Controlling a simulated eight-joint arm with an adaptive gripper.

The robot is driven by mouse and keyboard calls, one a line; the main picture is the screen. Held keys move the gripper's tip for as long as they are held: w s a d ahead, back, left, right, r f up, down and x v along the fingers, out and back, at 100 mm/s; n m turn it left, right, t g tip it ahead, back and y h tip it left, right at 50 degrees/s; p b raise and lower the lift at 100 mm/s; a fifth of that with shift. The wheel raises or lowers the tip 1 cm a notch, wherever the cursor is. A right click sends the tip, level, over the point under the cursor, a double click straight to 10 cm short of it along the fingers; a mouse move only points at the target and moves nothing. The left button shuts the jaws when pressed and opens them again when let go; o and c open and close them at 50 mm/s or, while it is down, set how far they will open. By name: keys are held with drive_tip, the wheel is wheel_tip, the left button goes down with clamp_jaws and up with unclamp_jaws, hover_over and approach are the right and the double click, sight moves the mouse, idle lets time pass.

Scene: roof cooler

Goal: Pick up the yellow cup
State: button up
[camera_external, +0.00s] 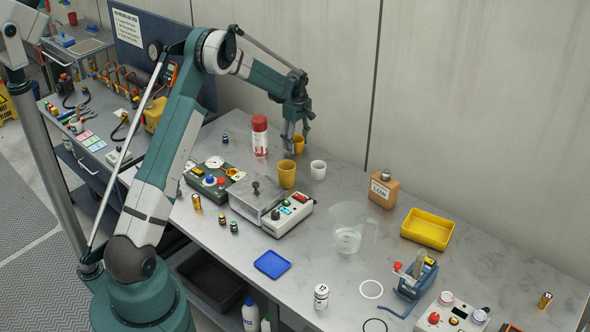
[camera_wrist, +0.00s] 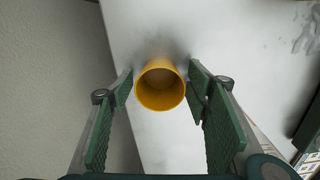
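A small yellow cup (camera_external: 299,145) stands upright at the back of the grey bench, close to the wall. My gripper (camera_external: 296,140) points down at it. In the wrist view the cup (camera_wrist: 160,88) sits open end up between the two green fingers of my gripper (camera_wrist: 160,86), with a narrow gap on each side. The fingers are open and do not appear to touch it. A second, larger yellow cup (camera_external: 287,175) stands in front of the small one, outside the fingers.
A white cup (camera_external: 318,169) stands right of the larger yellow cup. A red-and-white bottle (camera_external: 260,137) stands to the left. A control box (camera_external: 290,211) is in front. A brown bottle (camera_external: 383,189) and yellow tray (camera_external: 427,229) are to the right. The wall is close behind.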

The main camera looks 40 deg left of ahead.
drive_tip(key=c, duration=0.6)
drive_tip(key=shift+r, duration=5.05)
